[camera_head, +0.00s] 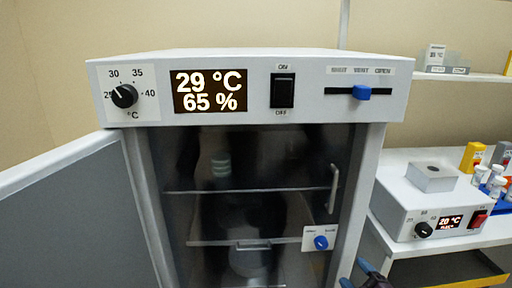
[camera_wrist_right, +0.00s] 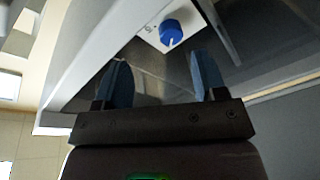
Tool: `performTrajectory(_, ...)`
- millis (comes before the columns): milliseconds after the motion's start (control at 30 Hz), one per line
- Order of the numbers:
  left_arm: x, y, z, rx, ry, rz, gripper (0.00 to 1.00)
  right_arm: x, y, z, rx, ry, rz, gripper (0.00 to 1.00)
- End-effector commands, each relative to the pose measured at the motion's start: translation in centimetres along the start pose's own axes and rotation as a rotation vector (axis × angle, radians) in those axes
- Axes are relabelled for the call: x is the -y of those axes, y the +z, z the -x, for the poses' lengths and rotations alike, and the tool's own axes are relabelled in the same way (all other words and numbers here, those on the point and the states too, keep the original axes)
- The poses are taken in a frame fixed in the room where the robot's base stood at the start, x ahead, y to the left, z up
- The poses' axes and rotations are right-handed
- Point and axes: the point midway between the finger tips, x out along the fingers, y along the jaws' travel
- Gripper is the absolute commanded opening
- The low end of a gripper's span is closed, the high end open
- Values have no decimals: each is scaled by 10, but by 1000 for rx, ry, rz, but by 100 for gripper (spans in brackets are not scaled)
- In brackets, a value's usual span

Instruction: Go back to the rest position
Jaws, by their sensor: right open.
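My right gripper (camera_head: 356,277) shows only by its blue fingertips at the bottom edge of the head view, right of the cabinet's lower front. In the right wrist view the right gripper (camera_wrist_right: 160,82) is open, with its two blue fingers apart and nothing between them. A blue knob (camera_wrist_right: 171,32) on a white plate lies beyond the fingers; it also shows in the head view (camera_head: 321,242). I cannot tell the exact gap between fingers and cabinet. My left gripper is not in view.
The cabinet (camera_head: 240,60) has its outer door (camera_head: 60,210) swung open to the left. The inner clear door (camera_head: 250,170) with a handle looks closed. At right, a bench (camera_head: 400,160) holds a heater block (camera_head: 425,205) and several small bottles (camera_head: 495,180).

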Motion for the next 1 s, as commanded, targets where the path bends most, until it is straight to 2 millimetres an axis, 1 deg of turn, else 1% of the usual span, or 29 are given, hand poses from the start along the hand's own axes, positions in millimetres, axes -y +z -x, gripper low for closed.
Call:
performTrajectory(67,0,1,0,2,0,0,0,3,-2,9,53,-5,-118,65)
performTrajectory(167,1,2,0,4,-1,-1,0,12,-1,28,131,-18,-277,65)
performTrajectory(267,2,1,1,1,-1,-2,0,24,0,50,205,-33,-414,65)
performTrajectory(367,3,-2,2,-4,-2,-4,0,38,0,77,284,-50,-546,65)
performTrajectory(467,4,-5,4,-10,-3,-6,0,54,-1,111,371,-67,-682,65)
performTrajectory(600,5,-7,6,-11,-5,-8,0,77,-5,165,494,-86,-843,65)
performTrajectory(700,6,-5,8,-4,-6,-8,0,90,-9,201,562,-92,-913,65)
performTrajectory(800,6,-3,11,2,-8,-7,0,101,-11,233,617,-91,-948,65)
performTrajectory(900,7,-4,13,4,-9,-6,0,112,-10,257,667,-97,-964,65)
performTrajectory(1000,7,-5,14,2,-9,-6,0,118,-9,272,696,-102,-971,65)
